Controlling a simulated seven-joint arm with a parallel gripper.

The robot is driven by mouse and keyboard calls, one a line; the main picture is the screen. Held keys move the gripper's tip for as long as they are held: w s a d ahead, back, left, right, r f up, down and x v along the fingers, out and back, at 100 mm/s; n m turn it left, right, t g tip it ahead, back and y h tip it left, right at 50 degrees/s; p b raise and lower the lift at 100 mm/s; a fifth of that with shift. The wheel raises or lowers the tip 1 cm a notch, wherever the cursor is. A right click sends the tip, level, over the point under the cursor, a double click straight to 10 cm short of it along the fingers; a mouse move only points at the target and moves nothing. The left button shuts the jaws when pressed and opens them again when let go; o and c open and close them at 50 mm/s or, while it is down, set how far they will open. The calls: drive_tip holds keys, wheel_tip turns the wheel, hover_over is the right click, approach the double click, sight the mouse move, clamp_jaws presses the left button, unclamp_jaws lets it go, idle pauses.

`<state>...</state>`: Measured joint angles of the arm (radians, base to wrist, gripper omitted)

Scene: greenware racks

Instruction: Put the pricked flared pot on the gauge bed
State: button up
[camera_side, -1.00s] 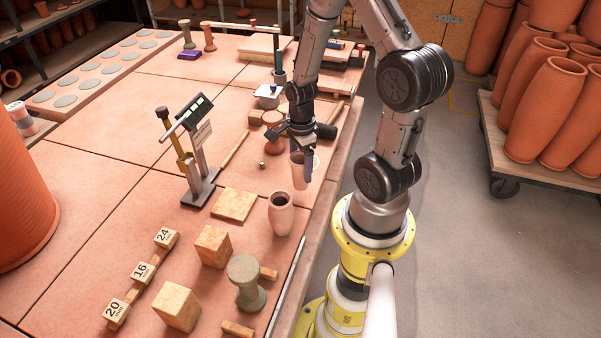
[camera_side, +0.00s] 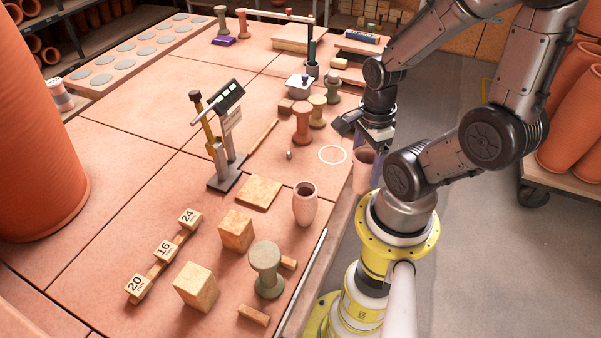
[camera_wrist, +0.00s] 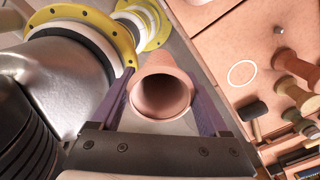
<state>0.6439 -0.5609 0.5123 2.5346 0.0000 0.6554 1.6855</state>
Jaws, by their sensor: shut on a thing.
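My gripper (camera_side: 368,140) is shut on a pale pinkish clay pot (camera_side: 363,165), held upright off the table's right edge, beside my base. In the wrist view the pot (camera_wrist: 161,98) sits between the purple fingers of my gripper (camera_wrist: 160,100), its open mouth facing the camera. No prick mark can be made out on it. The gauge is a dark stand with a display and a yellow-handled tool; its flat grey base (camera_side: 225,182), which looks like the bed, stands bare on the table. A second, rounder pale pot (camera_side: 305,205) stands upright nearer the front edge.
A white ring (camera_side: 332,154) is marked on the table near the right edge; it also shows in the wrist view (camera_wrist: 242,73). Clay spools (camera_side: 302,125), wooden blocks (camera_side: 236,231), a flat tile (camera_side: 258,193) and numbered blocks (camera_side: 164,250) stand around the gauge.

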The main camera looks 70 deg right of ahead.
drive_tip(key=shift+w+d+r+m, duration=0.15)
drive_tip(key=shift+w+m, duration=0.1)
drive_tip(key=shift+m, duration=0.25)
drive_tip(key=shift+n, duration=0.3)
drive_tip(key=w+a, duration=0.1)
drive_tip(key=w, duration=0.3)
drive_tip(key=w+a, duration=0.1)
drive_tip(key=w, duration=0.3)
drive_tip(key=w+a+r, duration=0.1)
drive_tip(key=w, duration=0.4)
drive_tip(key=shift+a+r, duration=0.1)
drive_tip(key=shift+a, duration=0.2)
drive_tip(key=shift+w+d+f, duration=0.35)
drive_tip(key=shift+w+f, duration=1.85)
drive_tip(key=shift+w, duration=0.1)
drive_tip(key=shift+w+d+f, duration=0.3)
drive_tip(key=shift+w+f, duration=1.85)
drive_tip(key=shift+w, duration=0.2)
drive_tip(key=shift+w+d+f, duration=0.35)
drive_tip(key=shift+w+f, duration=1.85)
drive_tip(key=shift+w, duration=0.1)
